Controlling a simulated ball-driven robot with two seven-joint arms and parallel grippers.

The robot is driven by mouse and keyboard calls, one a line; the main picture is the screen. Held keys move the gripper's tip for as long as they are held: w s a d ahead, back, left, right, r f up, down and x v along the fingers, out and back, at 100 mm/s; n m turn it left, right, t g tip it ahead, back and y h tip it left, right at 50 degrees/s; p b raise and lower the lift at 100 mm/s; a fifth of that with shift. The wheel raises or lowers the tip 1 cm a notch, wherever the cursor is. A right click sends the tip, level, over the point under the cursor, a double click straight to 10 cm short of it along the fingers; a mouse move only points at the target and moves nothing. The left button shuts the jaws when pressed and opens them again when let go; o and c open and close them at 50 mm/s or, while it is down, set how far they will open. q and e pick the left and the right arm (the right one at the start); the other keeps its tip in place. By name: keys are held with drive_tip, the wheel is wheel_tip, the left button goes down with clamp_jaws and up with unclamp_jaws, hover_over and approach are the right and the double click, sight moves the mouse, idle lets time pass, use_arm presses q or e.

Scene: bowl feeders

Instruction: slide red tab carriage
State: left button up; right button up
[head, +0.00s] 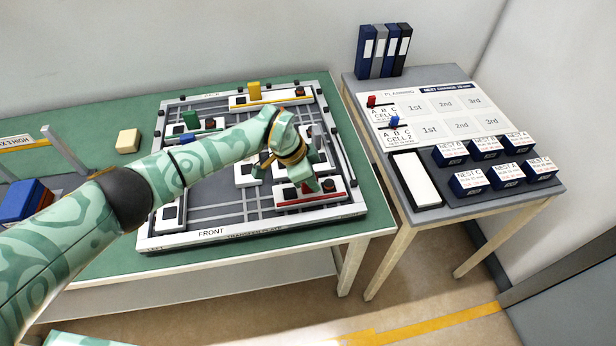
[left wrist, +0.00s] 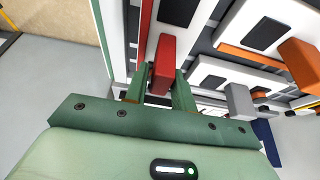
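The red tab (head: 306,187) stands on a white carriage with a red front strip (head: 318,198), at the front right of the transfer plate (head: 212,237). My left gripper (head: 308,178) reaches down over this carriage from the left. In the left wrist view the red tab (left wrist: 162,72) sits between the two green fingers (left wrist: 163,82), one close against each side, so the gripper looks shut on it. The gripper and wrist hide part of the plate behind the carriage. My right gripper is not in view.
Other carriages carry a yellow tab (head: 254,91) at the back and a green tab (head: 191,120) at the left. An orange tab (left wrist: 301,64) and a grey tab (left wrist: 239,101) are close by in the left wrist view. A side table (head: 375,82) stands at the right.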

use_arm(q)
drive_tip(key=shift+o, duration=0.9)
drive_tip(key=shift+d, duration=0.15)
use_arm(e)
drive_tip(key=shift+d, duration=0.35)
use_arm(q)
drive_tip(key=shift+a+r, duration=0.2)
drive_tip(key=shift+r, duration=0.15)
drive_tip(key=p+v, duration=0.3)
drive_tip(key=v, duration=1.2)
drive_tip(key=shift+r+p, duration=0.25)
drive_tip(key=shift+p, duration=0.15)
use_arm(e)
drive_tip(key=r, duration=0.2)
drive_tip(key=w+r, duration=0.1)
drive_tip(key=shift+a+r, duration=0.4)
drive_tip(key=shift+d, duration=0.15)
